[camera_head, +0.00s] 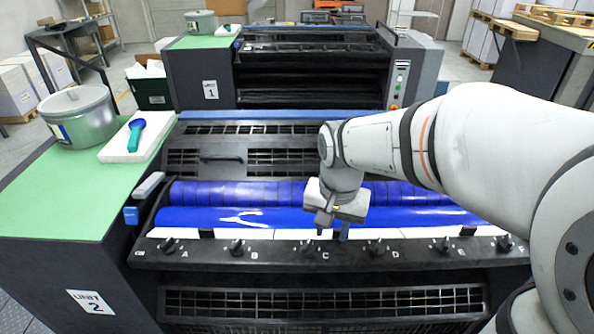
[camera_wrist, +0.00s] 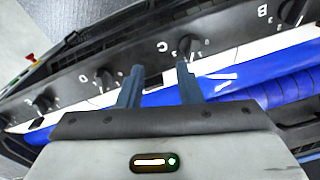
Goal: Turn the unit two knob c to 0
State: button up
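Unit two's knob C (camera_head: 307,247) is a small black knob on the dark front panel, left of its letter C. In the wrist view, knob C (camera_wrist: 187,45) shows just beyond the right fingertip, with small marks around it. Which mark it points to is too small to tell. My gripper (camera_head: 331,232) hangs above the panel's back edge, slightly right of knob C. In the wrist view my gripper (camera_wrist: 160,67) has its two fingers apart with nothing between them. Whether the right fingertip touches the knob cannot be told.
Knob B (camera_head: 237,246) and knob D (camera_head: 375,247) flank knob C in the row. Behind the panel lies a blue ink roller (camera_head: 200,217). A green side top (camera_head: 50,190) holds a grey tin (camera_head: 80,118). Unit one (camera_head: 300,70) stands behind.

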jog(key=r+m+p, duration=0.1)
jog(key=m+p, duration=0.1)
send_over(307, 245)
jog(key=shift+d+r+g, duration=0.15)
jog(key=shift+g, duration=0.25)
jog(key=shift+a+f, duration=0.2)
notch_tip(307, 245, down, 8)
jog(key=shift+r+p, duration=0.15)
jog(key=shift+p, duration=0.2)
jog(key=shift+c, duration=0.3)
